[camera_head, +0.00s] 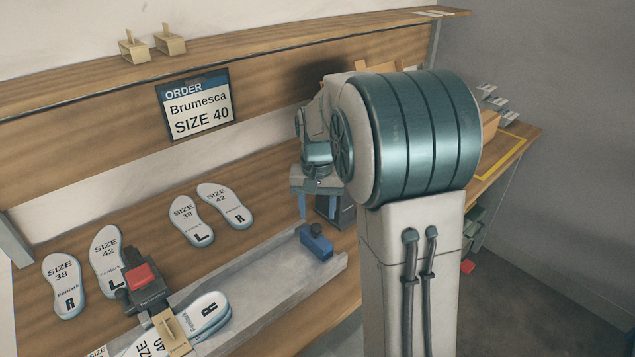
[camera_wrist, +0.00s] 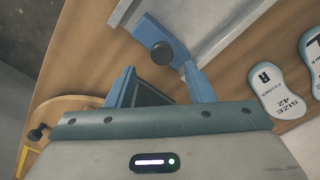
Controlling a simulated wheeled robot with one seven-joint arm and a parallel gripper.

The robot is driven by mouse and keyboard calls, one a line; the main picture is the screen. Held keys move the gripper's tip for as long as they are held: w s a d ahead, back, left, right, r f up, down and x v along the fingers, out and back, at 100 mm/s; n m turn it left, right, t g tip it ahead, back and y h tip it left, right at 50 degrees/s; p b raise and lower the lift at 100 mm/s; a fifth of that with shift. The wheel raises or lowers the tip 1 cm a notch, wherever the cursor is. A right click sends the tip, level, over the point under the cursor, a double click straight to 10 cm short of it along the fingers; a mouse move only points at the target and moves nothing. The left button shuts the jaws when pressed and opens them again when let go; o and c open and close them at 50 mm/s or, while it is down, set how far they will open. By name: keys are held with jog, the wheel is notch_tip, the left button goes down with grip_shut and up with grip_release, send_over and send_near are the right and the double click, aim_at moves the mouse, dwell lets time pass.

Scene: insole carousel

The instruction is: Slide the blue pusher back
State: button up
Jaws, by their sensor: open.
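The blue pusher (camera_head: 316,245) is a small block with a dark round knob on top. It sits at the right end of the grey channel (camera_head: 270,267) in the head view. The pusher also shows in the wrist view (camera_wrist: 150,32), just beyond my fingertips, with its black knob between them in the picture. My gripper (camera_head: 318,214) is behind and above the pusher in the head view, fingers pointing down. In the wrist view my gripper (camera_wrist: 160,74) has its blue fingers spread apart and nothing visible held between them. My arm hides part of the bench on the right.
A dark box (camera_head: 342,212) stands behind the pusher, close to my gripper. Several insoles (camera_head: 226,206) lie along the bench. A black device with a red top (camera_head: 140,277) and a tan block (camera_head: 171,333) are at the channel's left part. An order sign (camera_head: 198,105) hangs behind.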

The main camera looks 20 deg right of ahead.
aim_at(318, 226)
notch_tip(318, 226, up, 10)
jog(key=shift+f, duration=0.2)
dwell(0.3)
jog(key=s+a+f+n+t, duration=0.1)
jog(key=s+f+n, duration=0.1)
jog(key=s, duration=0.9)
jog(key=s+a+f+n+t, duration=0.2)
jog(key=s+f, duration=0.2)
jog(key=s, duration=0.6)
jog(key=shift+s, duration=0.4)
